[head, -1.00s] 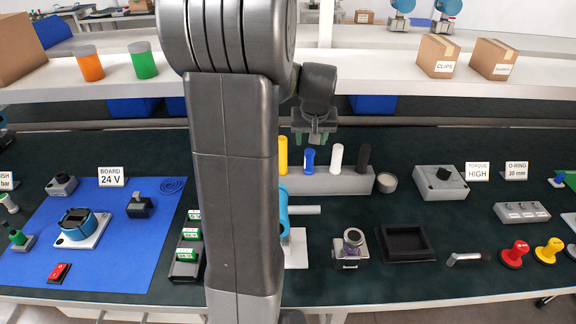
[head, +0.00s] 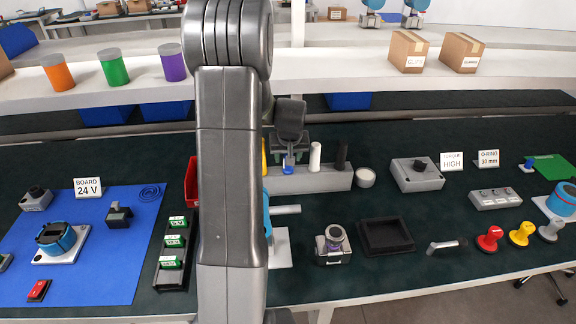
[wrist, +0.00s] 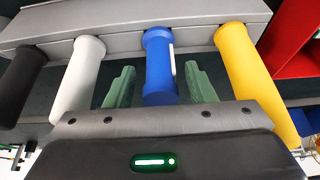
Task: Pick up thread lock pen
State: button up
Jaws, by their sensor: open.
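A blue pen (head: 288,168) stands in a grey rack (head: 325,181) beside a white pen (head: 315,157), a black pen (head: 341,155) and a yellow pen (head: 263,158). No readable name shows on any pen; the blue one has a pale strip on its side. My gripper (head: 288,152) is at the blue pen's upper part. In the wrist view its green fingers (wrist: 160,88) are open, one on each side of the blue pen (wrist: 158,65), with gaps visible. The white pen (wrist: 78,75) and yellow pen (wrist: 250,80) stand just outside the fingers.
A red bin (wrist: 295,42) is near the yellow pen. A round pale cup (head: 365,178) stands at the rack's right end. A grey device with a black knob (head: 417,172) is farther right. A white shelf (head: 330,72) runs behind, above the bench.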

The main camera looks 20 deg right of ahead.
jog(key=shift+x, duration=0.9)
grip_shut()
